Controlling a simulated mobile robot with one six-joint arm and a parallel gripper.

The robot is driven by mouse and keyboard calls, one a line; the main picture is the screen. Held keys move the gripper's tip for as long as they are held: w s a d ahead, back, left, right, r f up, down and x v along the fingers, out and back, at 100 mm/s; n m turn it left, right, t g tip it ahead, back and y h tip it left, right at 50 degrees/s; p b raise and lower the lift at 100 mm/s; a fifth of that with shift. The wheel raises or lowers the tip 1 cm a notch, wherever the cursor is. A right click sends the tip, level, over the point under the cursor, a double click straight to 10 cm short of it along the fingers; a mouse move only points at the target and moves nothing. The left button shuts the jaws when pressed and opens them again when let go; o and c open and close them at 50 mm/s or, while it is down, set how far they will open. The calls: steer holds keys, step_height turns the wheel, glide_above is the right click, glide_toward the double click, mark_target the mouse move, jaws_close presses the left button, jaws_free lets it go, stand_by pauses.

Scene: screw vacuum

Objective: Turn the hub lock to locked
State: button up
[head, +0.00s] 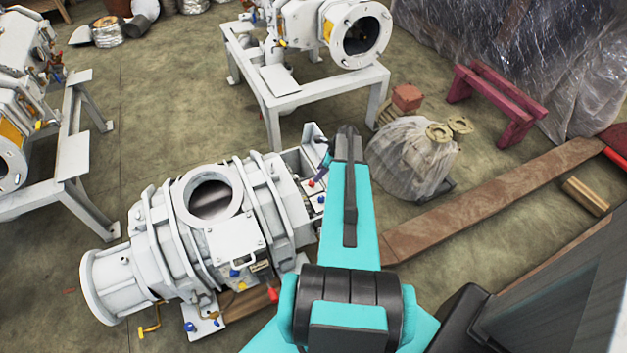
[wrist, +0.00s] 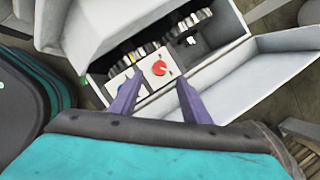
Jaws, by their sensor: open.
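A round red knob (wrist: 160,68), probably the hub lock, sits on a white panel (wrist: 126,82) inside an open white box in the wrist view. A small light mark shows on the knob, but I cannot tell its lock position. My gripper (wrist: 157,84) is open. Its two purple fingers are spread on either side below the knob in the picture, with nothing between them; contact with the panel cannot be told. In the head view the white vacuum pump (head: 235,232) lies on the floor, and my teal arm reaches over its right end, partly hiding the box.
The box's open lid (wrist: 262,68) flanks the fingers on the right. In the head view a plastic-wrapped part (head: 405,160), a brown plank (head: 480,205) and a pump on a white stand (head: 300,85) are nearby.

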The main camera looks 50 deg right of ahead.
mark_target(312, 182)
steer(key=shift+p+x, duration=0.55)
steer(key=shift+x, duration=3.2)
steer(key=shift+c, duration=0.4)
